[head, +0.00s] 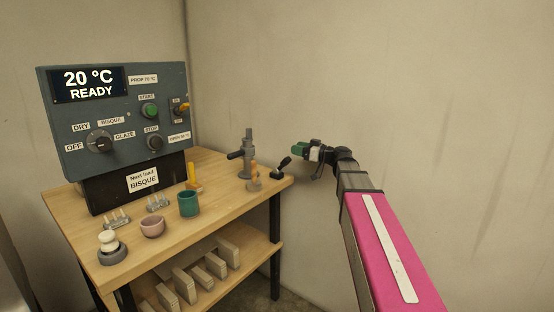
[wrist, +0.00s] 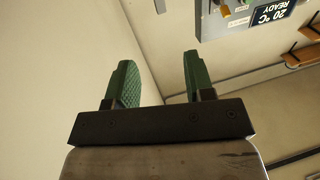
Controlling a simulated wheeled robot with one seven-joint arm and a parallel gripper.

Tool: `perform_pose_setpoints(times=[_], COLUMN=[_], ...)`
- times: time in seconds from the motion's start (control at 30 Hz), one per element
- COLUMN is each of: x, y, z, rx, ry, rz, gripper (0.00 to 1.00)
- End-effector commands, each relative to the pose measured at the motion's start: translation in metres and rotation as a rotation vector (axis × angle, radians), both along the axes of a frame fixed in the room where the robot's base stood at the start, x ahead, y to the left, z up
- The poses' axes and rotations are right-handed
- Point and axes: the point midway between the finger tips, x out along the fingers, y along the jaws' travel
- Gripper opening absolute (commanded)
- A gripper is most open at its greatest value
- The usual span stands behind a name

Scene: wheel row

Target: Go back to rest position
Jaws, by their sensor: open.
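My gripper (head: 297,149) is at the end of my pink arm, to the right of the wooden table and in front of the bare wall. In the wrist view its two green fingers (wrist: 155,85) stand apart with nothing between them. The gripper touches nothing that I can see.
The wooden table (head: 219,197) bears a control panel (head: 139,107) reading 20 °C READY, a teal cup (head: 189,204), a pink bowl (head: 152,227) and a grey clamp-like tool (head: 247,150). Pale blocks (head: 184,285) lie on the lower shelf. Bare wall (head: 440,110) spans the right.

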Motion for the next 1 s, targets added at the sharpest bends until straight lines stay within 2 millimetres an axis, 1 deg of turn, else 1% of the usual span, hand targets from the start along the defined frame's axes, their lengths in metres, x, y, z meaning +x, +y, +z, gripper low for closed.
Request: perform_pose_setpoints(times=[0.27, 0.47, 0.57, 0.6, 0.67, 0.7, 0.73, 0.8, 0.87, 0.9, 0.97, 1.0], x=[-0.016, -0.035, -0.051, -0.059, -0.074, -0.086, -0.095, -0.117, -0.136, -0.150, -0.170, -0.183], y=[0.006, 0.009, 0.009, 0.008, 0.005, 0.002, -0.001, -0.010, -0.019, -0.025, -0.036, -0.044], z=[-0.049, -0.105, -0.141, -0.159, -0.188, -0.209, -0.224, -0.258, -0.286, -0.302, -0.325, -0.340], rx=[-0.081, -0.176, -0.242, -0.274, -0.328, -0.370, -0.403, -0.477, -0.542, -0.584, -0.649, -0.689], ry=[0.161, 0.346, 0.471, 0.532, 0.635, 0.710, 0.765, 0.893, 0.994, 1.060, 1.149, 1.203], rz=[0.006, -0.004, -0.022, -0.035, -0.062, -0.087, -0.108, -0.169, -0.230, -0.275, -0.351, -0.405], gripper=[0.48, 0.48, 0.48, 0.48, 0.48, 0.48, 0.48, 0.48, 0.48, 0.48, 0.48, 0.48])
